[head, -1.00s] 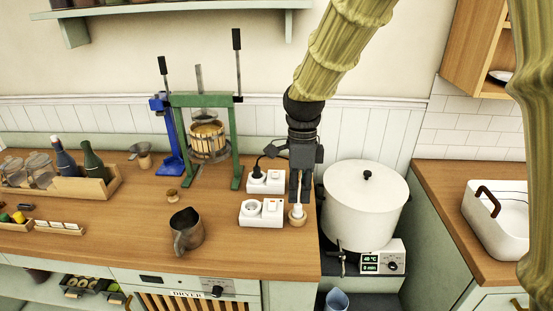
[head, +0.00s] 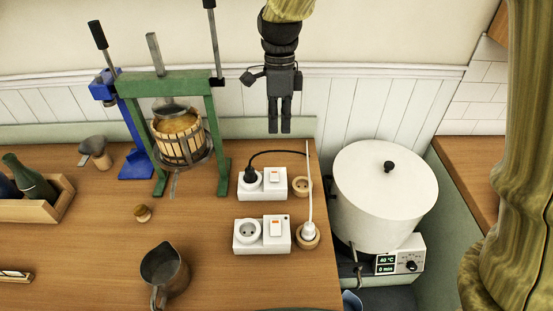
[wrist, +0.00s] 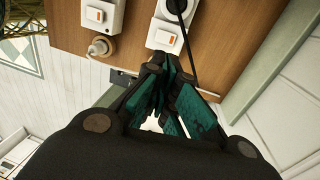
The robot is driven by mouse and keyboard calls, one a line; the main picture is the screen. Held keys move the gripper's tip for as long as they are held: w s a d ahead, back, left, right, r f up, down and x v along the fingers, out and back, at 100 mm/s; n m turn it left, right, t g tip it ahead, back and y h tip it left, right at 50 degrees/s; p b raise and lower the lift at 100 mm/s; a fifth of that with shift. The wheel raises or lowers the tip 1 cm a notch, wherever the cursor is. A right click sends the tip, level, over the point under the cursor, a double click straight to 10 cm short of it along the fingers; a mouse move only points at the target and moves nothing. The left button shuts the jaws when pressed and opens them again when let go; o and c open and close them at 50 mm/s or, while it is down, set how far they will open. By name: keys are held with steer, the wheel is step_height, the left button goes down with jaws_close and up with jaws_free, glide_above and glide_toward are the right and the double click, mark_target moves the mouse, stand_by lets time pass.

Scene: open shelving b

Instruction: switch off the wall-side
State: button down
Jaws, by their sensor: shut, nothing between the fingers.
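Two white socket boxes with rocker switches sit on the wooden counter. The wall-side box (head: 262,192) has a black plug (head: 251,175) in its socket and an orange-marked rocker switch (head: 273,177) on its right. The front box (head: 262,247) has an empty socket and a similar orange-marked switch (head: 276,228). My gripper (head: 279,131) is shut and empty, raised above and behind the wall-side box, apart from it. In the wrist view, my fingers (wrist: 165,68) point toward the wall-side switch (wrist: 164,39); the front switch (wrist: 95,14) is left of it.
A white cord rises from another wooden piece (head: 307,236). A green press (head: 170,85) stands left, a metal jug (head: 165,270) in front, a white pot (head: 384,195) right, beyond the counter edge.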

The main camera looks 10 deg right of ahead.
steer(key=p, duration=0.4)
glide_toward(279, 177)
steer(key=f, duration=0.3)
steer(key=s+f, duration=0.1)
steer(key=f, duration=0.3)
steer(key=shift+s+a, duration=0.1)
steer(key=shift+s, duration=0.15)
steer(key=shift+f, duration=0.1)
stand_by(0.3)
steer(key=shift+s+f+t+b, duration=0.1)
steer(key=shift+f+t+b, duration=0.15)
steer(key=shift+b, duration=0.2)
steer(key=shift+a+r, duration=0.15)
steer(key=shift+w+d+p, duration=0.25)
steer(key=shift+w+p, duration=0.2)
steer(key=shift+w, duration=0.3)
